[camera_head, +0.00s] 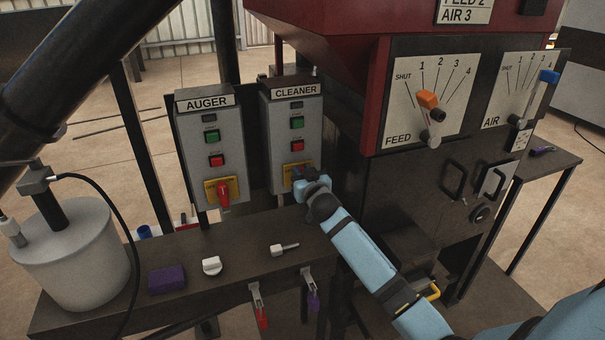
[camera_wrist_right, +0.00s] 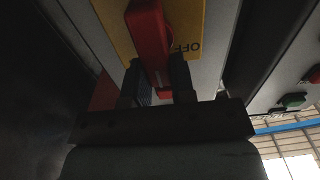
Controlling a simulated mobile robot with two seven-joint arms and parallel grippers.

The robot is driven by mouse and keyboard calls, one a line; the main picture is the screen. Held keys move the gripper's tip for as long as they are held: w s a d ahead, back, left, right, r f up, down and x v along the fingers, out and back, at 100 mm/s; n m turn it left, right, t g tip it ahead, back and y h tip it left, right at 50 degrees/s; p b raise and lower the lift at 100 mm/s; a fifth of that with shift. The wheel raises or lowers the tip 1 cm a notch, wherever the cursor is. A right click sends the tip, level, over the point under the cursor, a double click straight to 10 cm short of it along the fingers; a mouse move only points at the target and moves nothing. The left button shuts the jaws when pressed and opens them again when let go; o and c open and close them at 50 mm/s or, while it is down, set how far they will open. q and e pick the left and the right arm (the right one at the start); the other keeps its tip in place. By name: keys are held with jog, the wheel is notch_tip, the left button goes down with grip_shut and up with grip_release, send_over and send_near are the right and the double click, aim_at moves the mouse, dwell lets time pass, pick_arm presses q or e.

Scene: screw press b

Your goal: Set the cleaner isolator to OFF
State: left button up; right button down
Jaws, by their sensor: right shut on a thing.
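The grey CLEANER box (camera_head: 293,140) stands at the middle left of the head view. It has a green and a red button above a yellow isolator plate (camera_head: 287,170), which my right gripper (camera_head: 301,182) partly covers. In the wrist view the red isolator handle (camera_wrist_right: 149,38) lies between my two right fingers (camera_wrist_right: 160,82), which are shut on it. The yellow plate (camera_wrist_right: 191,14) shows the word OFF, upside down, to the right of the handle. The handle's exact setting cannot be told. My left gripper is out of view.
The AUGER box (camera_head: 208,145) with its own red isolator handle (camera_head: 223,194) stands just left. The bench below holds a purple block (camera_head: 167,279), a white knob (camera_head: 211,265) and a key-like piece (camera_head: 284,249). The feed panel (camera_head: 428,90) is to the right.

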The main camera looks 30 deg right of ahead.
aim_at(290, 176)
jog(key=shift+a+n, duration=0.1)
jog(key=shift+n, duration=0.2)
jog(key=n, duration=0.1)
jog(key=n+p, duration=0.1)
jog(key=n, duration=0.1)
jog(key=shift+w+a, duration=0.1)
jog(key=shift+a, duration=0.2)
jog(key=n, duration=0.3)
jog(key=a+f+n+p, duration=0.1)
jog(key=n, duration=0.5)
jog(key=shift+w+a+f, duration=0.2)
jog(key=shift+a, duration=0.05)
jog(key=n, duration=0.2)
jog(key=f+n, duration=0.1)
jog(key=n, duration=0.2)
jog(key=shift+a+p, duration=0.15)
jog(key=shift+p, duration=0.15)
jog(key=shift+f+n, duration=0.1)
jog(key=shift+n, duration=0.2)
jog(key=c, duration=1)
grip_release()
jog(key=shift+o, duration=0.2)
